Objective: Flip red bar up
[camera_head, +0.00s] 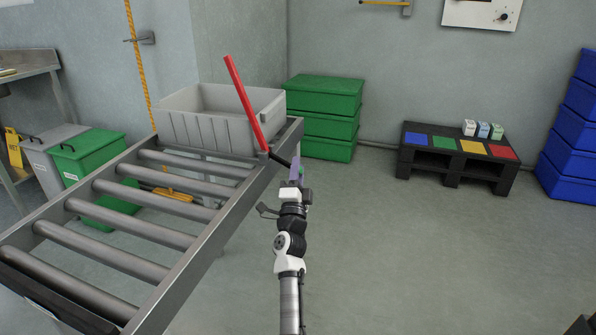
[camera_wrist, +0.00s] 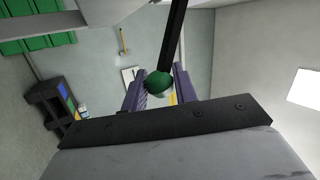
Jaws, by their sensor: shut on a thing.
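The red bar (camera_head: 245,103) stands tilted at the right side rail of the roller conveyor, its upper end leaning left. A short black lever (camera_head: 276,158) runs from its foot to my gripper (camera_head: 296,173). In the wrist view, a black rod (camera_wrist: 173,40) ends in a green knob (camera_wrist: 158,83) between the purple fingers of my gripper (camera_wrist: 160,88). My gripper is shut on the green knob. The red bar itself is not seen in the wrist view.
The roller conveyor (camera_head: 198,242) fills the left, with a grey crate (camera_head: 207,124) at its far end. Green crates (camera_head: 323,119) are stacked behind. A black stand (camera_head: 455,169) with coloured squares and blue crates (camera_head: 577,130) are at right. The floor right of my arm is clear.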

